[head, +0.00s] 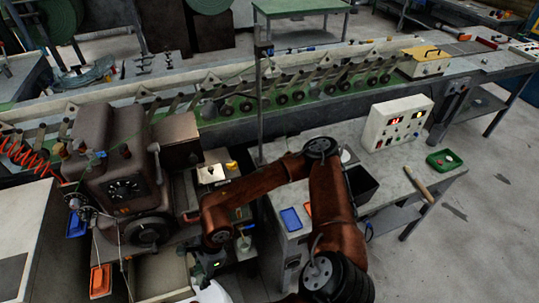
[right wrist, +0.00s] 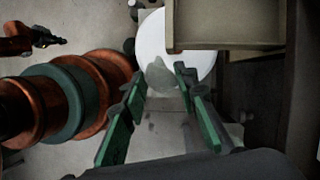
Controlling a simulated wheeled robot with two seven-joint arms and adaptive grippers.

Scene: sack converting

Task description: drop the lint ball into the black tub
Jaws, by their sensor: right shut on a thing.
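My right gripper (right wrist: 160,82) is shut on a small grey lint ball (right wrist: 160,76), held between the tips of its green fingers. In the head view the right forearm reaches to the left and the right gripper (head: 212,266) is low near the bottom edge; the lint ball cannot be made out there. The black tub (head: 362,188) stands on the grey bench just right of my right arm, well away from the gripper. A copper part with dark finger-like ends, possibly my left gripper (right wrist: 48,40), shows at the upper left of the wrist view; its opening is unclear.
A white round thing (right wrist: 205,55) lies behind the lint ball, beside a beige box-like part (right wrist: 225,25). A brown machine (head: 112,150) stands at left.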

